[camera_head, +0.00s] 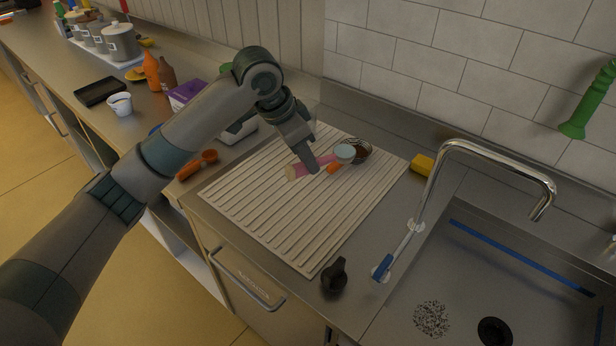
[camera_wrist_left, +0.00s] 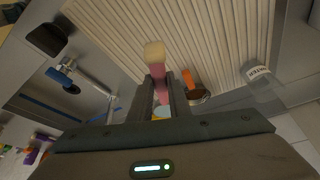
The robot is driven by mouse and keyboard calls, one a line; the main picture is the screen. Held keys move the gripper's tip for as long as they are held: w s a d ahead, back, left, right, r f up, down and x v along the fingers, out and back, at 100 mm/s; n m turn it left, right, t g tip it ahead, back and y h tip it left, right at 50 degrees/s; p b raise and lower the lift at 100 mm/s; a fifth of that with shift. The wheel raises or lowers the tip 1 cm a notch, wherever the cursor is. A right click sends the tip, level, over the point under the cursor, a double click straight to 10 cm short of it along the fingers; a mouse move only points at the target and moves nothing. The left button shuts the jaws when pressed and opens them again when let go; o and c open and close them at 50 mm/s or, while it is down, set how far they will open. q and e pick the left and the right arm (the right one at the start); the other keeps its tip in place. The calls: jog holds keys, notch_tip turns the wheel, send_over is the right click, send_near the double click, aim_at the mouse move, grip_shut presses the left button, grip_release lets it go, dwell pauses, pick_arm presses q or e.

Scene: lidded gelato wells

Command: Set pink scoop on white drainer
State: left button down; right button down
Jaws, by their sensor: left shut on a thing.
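The white drainer (camera_head: 262,222) is a ribbed board lying beside the sink; its ribs also show in the wrist view (camera_wrist_left: 220,35). My left gripper (camera_head: 313,168) is shut on the pink scoop (camera_head: 297,170), low over the drainer. The scoop's pink handle with a cream end sticks out between the fingers in the wrist view (camera_wrist_left: 155,65). Its pale bowl (camera_head: 345,152) is on the far side of the fingers. I cannot tell whether the scoop touches the drainer. My right gripper is not in view.
An orange-handled strainer (camera_head: 361,151) lies on the drainer close beside the pink scoop. A yellow sponge (camera_head: 422,165), the tap (camera_head: 440,185) and the sink (camera_head: 455,290) are to the right. An orange scoop (camera_head: 197,165) lies left of the drainer. The drainer's near part is clear.

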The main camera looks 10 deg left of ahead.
pick_arm(q)
jog(key=shift+a, duration=0.1)
jog(key=w+a+f+p, duration=0.1)
jog(key=a+f, duration=0.1)
jog(key=a, duration=0.1)
jog(key=w+a+f+p, duration=0.1)
jog(key=a+f, duration=0.1)
jog(key=a, duration=0.2)
jog(key=w+a+f+p, duration=0.1)
jog(key=a+f, duration=0.1)
jog(key=a, duration=0.1)
jog(key=shift+w+a+f+p, duration=0.15)
jog(key=shift+w+f+p, duration=0.1)
jog(key=shift+w+p, duration=0.1)
jog(key=shift+a+f, duration=0.25)
jog(key=shift+a, duration=0.05)
jog(key=shift+f, duration=0.1)
notch_tip(320, 180, down, 3)
jog(key=shift+f+p, duration=0.2)
jog(key=shift+p, duration=0.65)
jog(key=shift+f, duration=0.2)
jog(key=shift+f, duration=0.1)
